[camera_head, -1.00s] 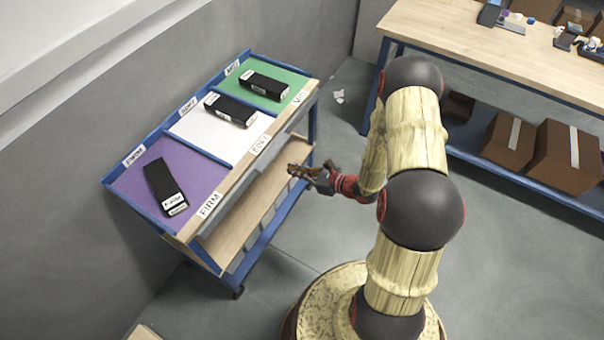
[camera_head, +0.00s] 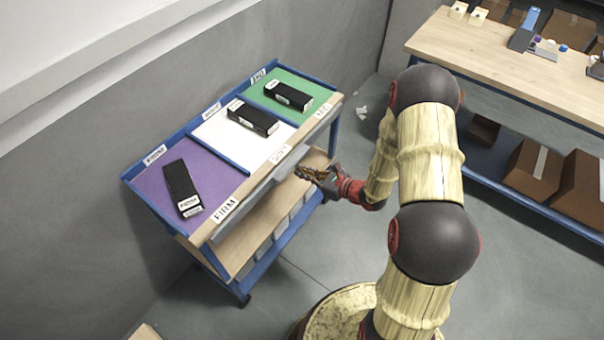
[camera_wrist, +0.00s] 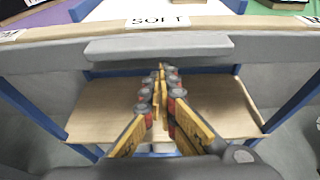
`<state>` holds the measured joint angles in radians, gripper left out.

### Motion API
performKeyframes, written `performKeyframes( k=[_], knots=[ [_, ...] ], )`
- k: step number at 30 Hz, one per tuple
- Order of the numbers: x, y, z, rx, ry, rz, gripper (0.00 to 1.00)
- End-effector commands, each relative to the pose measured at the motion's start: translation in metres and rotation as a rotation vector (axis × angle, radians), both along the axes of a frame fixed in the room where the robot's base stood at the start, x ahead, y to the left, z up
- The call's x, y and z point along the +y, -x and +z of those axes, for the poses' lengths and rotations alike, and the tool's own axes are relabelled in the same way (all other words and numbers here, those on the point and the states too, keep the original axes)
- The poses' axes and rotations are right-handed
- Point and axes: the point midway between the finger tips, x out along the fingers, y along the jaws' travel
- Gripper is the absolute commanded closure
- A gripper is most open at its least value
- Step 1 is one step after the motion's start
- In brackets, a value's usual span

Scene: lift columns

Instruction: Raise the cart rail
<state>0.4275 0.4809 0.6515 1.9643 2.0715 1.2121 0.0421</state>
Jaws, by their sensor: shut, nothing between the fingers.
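The blue-framed cart (camera_head: 205,241) stands left of my arm, with a wooden front edge carrying labels. A light grey rail (camera_wrist: 158,47) runs along the cart's front under the SOFT label in the wrist view. In the head view a grey strip (camera_head: 288,163) shows below the wooden edge, partly behind my fingers. My gripper (camera_head: 300,170) is at the cart's front, near the middle. In the wrist view my gripper (camera_wrist: 162,68) is shut and empty, its fingertips just below the rail's lower edge. I cannot tell whether they touch it.
The cart top has purple, white and green sections, each with a black box: purple section's box (camera_head: 181,187), white section's box (camera_head: 252,117), green section's box (camera_head: 288,96). A lower wooden shelf (camera_wrist: 110,120) lies beneath. A workbench (camera_head: 500,60) stands right. Grey floor is open between.

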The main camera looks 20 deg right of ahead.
Motion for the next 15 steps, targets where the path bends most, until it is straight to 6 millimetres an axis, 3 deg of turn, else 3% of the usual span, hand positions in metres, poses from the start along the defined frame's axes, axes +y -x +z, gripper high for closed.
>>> performKeyframes(
  k=[5, 12, 15],
  knots=[
    [0.0, 0.0, 0.016, -0.002, 0.001, 0.0, 1.0],
    [-0.001, -0.001, 0.055, -0.003, 0.001, 0.0, 1.0],
    [0.0, -0.001, 0.061, -0.003, 0.001, 0.0, 1.0]
  ],
)
